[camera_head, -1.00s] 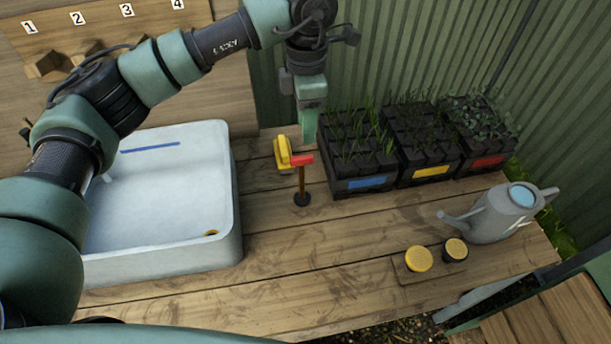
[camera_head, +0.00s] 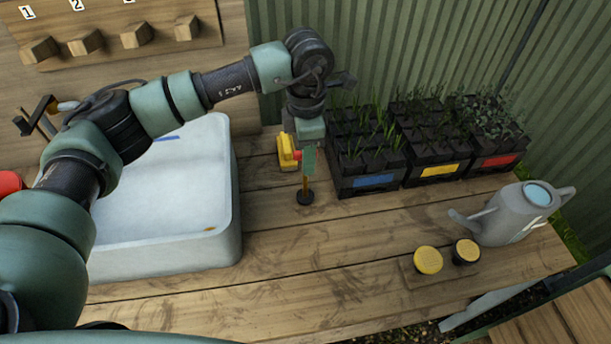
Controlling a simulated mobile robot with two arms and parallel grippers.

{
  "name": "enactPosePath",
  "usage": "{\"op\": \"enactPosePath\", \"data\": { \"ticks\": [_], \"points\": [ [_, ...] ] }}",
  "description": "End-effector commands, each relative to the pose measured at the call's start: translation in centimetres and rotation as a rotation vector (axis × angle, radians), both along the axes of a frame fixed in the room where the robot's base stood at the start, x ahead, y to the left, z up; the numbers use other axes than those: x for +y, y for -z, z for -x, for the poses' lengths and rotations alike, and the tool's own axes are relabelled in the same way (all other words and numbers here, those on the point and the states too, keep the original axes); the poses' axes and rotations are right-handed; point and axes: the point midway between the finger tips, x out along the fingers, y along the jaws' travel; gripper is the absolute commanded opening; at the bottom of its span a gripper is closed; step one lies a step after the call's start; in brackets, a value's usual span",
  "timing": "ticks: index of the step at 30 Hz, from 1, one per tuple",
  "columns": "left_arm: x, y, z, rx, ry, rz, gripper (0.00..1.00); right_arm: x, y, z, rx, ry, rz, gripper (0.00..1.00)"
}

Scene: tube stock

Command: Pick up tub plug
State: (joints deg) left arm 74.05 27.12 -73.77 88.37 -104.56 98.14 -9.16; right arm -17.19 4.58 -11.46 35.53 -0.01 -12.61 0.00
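The tub plug (camera_head: 306,197) stands upright on the wooden bench, right of the white tub. It has a black round base, a thin wooden stem and a red top. My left gripper (camera_head: 308,172) hangs straight down over its upper stem and covers most of the red top. A small red edge shows at the gripper's left side. I cannot tell whether the fingers are apart or closed on it. My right gripper is not in view.
A yellow object (camera_head: 286,151) stands just behind and left of the gripper. Black seedling trays (camera_head: 340,187) are close on the right. A grey watering can (camera_head: 515,215) and two round yellow-topped pieces (camera_head: 428,261) are farther right. The bench front is clear.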

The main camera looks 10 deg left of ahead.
Motion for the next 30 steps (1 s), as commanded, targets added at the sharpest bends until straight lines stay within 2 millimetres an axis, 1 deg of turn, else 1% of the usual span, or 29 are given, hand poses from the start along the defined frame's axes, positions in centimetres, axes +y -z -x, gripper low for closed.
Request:
{"op": "enactPosePath", "data": {
  "ticks": [1,3,6,14,15,17,18,30],
  "points": [
    [0.3,0.4,0.4,0.006,-0.001,-0.001,0.38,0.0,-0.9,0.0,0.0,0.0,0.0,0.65],
    [0.2,1.5,0.3,0.004,-0.001,-0.001,0.38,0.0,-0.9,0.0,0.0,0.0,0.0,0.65],
    [0.2,2.4,0.3,0.002,0.0,0.001,0.38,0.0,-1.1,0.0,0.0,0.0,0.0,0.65],
    [0.2,2.8,0.2,0.0,0.0,0.0,0.38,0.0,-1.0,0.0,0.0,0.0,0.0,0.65],
    [0.2,2.8,0.2,0.0,0.0,0.0,0.27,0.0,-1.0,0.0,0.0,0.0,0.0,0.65],
    [0.2,2.8,0.2,0.0,0.0,0.0,0.1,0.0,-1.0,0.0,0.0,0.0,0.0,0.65],
    [0.2,2.8,0.2,0.0,0.0,0.0,0.0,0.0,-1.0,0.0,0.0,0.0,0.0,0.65],
    [0.1,2.7,0.2,0.0,0.0,0.001,0.0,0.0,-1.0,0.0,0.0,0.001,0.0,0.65]
  ]
}}
